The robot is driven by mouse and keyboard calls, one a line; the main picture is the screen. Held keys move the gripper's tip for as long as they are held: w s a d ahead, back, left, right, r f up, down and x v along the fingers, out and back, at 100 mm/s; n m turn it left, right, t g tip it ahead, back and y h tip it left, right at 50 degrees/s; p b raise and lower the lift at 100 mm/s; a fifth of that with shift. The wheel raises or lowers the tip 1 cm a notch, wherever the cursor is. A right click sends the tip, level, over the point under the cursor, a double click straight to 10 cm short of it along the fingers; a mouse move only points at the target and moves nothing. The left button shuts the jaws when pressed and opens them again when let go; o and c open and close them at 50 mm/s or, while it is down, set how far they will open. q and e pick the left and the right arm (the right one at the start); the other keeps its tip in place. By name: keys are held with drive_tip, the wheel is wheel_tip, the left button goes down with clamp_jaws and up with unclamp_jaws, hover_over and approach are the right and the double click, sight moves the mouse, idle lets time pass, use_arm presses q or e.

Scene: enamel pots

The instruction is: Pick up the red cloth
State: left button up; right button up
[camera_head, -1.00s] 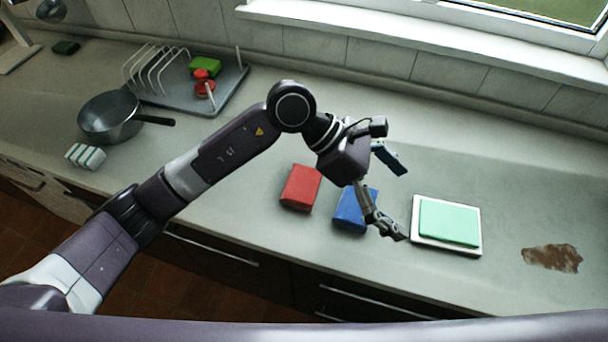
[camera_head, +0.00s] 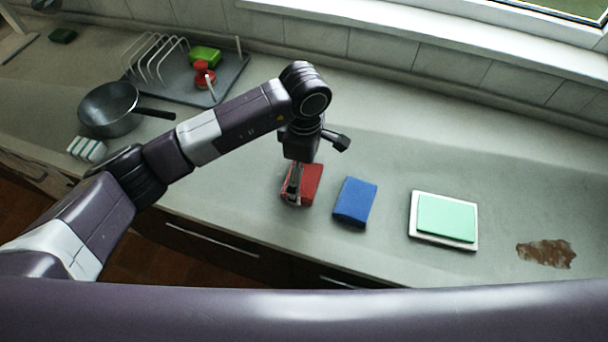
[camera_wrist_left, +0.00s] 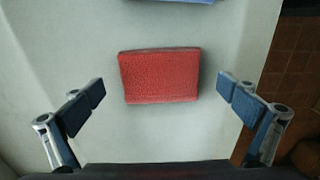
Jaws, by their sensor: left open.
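The red cloth (camera_head: 312,183) lies folded on the counter, partly hidden behind my left gripper in the head view. In the left wrist view the red cloth (camera_wrist_left: 159,76) lies flat and whole, ahead of the fingers and roughly centred between them. My left gripper (camera_head: 294,198) points down over the cloth. Its two blue-padded fingers stand wide apart in the left wrist view (camera_wrist_left: 160,95), with nothing between them that they touch. My right gripper is not in view.
A blue folded cloth (camera_head: 355,201) lies just right of the red one. A white tray (camera_head: 414,238) with a green cloth (camera_head: 446,217) and a brown stain (camera_head: 546,253) are further right. A pan (camera_head: 110,108) and a dish rack (camera_head: 228,84) stand left. The counter's front edge is close.

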sight(304, 177)
use_arm(q)
drive_tip(key=shift+f, duration=0.9)
drive_tip(key=shift+c, duration=0.3)
drive_tip(key=c, duration=1.2)
drive_tip(key=shift+r, duration=0.1)
drive_tip(key=shift+w+r, duration=0.1)
drive_tip(key=shift+r, duration=0.5)
drive_tip(key=shift+r+b, duration=2.3)
drive_tip(key=shift+r, duration=7.05)
